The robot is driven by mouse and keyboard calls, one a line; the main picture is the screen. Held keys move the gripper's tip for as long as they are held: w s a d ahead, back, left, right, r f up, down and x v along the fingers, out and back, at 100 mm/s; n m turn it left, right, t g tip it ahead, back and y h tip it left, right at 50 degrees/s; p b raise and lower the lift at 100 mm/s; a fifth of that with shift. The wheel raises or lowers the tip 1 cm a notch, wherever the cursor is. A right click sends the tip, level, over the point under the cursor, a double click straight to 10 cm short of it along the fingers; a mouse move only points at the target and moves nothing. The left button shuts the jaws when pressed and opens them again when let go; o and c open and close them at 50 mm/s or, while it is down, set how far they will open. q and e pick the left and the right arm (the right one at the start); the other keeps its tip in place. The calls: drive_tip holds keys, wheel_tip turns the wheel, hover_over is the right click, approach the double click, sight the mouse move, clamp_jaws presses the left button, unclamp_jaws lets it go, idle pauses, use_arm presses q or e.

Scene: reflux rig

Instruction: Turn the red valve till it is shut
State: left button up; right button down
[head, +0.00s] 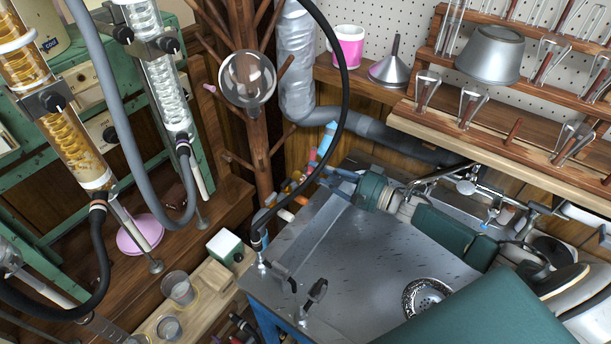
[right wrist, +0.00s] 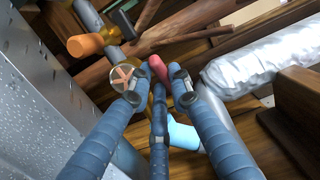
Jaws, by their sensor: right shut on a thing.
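The red valve (right wrist: 157,68) shows its rounded red handle between my fingertips in the right wrist view. In the head view the red valve (head: 313,156) is a small red piece on the pipework behind the metal sink top. My right gripper (head: 328,172) reaches in from the right in the head view. In the right wrist view my right gripper (right wrist: 157,84) has its blue fingers on both sides of the red handle and is shut on it. The fingers hide part of the valve, and its exact angle is hard to tell. My left gripper is out of view.
An orange handle (right wrist: 85,45) and a light blue piece (right wrist: 184,136) sit close to the red valve. A silver-wrapped duct (head: 297,60) and a wooden post (head: 258,150) stand near. A black hose (head: 345,100) hangs in front. The metal sink top (head: 350,260) is mostly bare.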

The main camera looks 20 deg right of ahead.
drive_tip(key=shift+d+f, duration=0.1)
drive_tip(key=shift+d, duration=0.1)
drive_tip(key=shift+s+n, duration=0.1)
drive_tip(key=shift+n, duration=0.2)
drive_tip(key=c, duration=1.8)
unclamp_jaws()
drive_tip(key=shift+c, duration=0.2)
drive_tip(key=v, duration=0.7)
drive_tip(key=shift+d, duration=0.3)
drive_tip(key=shift+s, duration=0.1)
